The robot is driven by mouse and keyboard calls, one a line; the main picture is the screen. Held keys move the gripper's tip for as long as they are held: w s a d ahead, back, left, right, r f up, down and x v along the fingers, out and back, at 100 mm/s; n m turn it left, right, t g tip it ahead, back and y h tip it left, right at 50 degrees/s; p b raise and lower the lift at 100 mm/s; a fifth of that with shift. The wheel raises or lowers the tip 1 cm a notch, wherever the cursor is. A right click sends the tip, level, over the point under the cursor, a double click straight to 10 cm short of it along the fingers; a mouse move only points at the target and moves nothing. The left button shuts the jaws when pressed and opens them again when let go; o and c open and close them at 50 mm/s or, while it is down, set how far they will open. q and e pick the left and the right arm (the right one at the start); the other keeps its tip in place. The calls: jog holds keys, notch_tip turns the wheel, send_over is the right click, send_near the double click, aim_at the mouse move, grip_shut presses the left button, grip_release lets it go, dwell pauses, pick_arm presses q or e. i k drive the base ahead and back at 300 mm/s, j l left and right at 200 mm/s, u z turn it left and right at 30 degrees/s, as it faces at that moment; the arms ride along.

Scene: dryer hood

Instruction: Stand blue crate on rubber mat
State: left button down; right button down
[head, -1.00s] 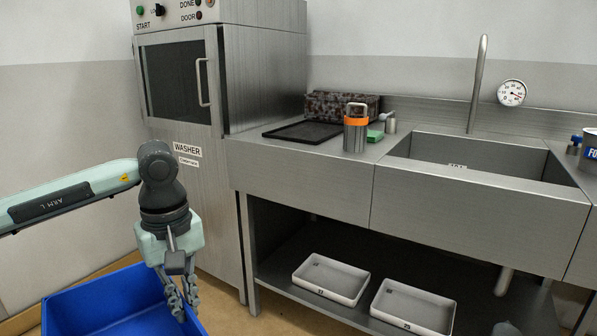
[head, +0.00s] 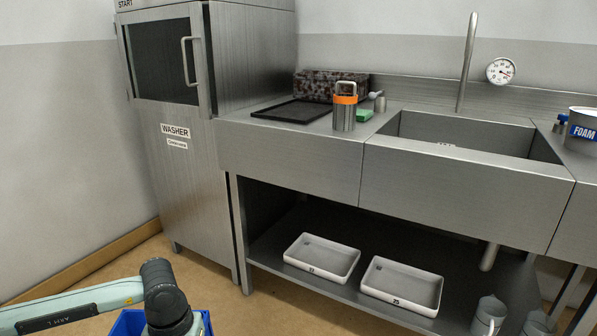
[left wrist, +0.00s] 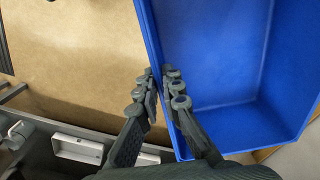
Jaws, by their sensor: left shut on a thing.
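The blue crate (head: 128,322) shows only by its upper edge at the bottom left of the head view, beside my left arm. In the left wrist view the crate (left wrist: 225,60) fills the right side, with its inside and floor visible. My left gripper (left wrist: 163,75) is shut on the crate's side wall, one finger on each side of it. In the head view that gripper is out of frame below. A flat black piece (head: 292,111) lies on the counter and may be the rubber mat; I cannot tell for sure. My right gripper is not in view.
The steel washer (head: 185,150) stands on the left, with open tan floor (head: 215,295) before it. Two white trays (head: 322,258) sit on the lower shelf. A flask with an orange band (head: 345,115) and a green sponge (head: 364,115) stand near the sink (head: 460,150).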

aim_at(300, 110)
jog(key=i+j, duration=0.4)
jog(key=j, duration=0.15)
jog(key=i+j+z, duration=0.35)
jog(key=j+z, duration=0.2)
jog(key=j, duration=0.15)
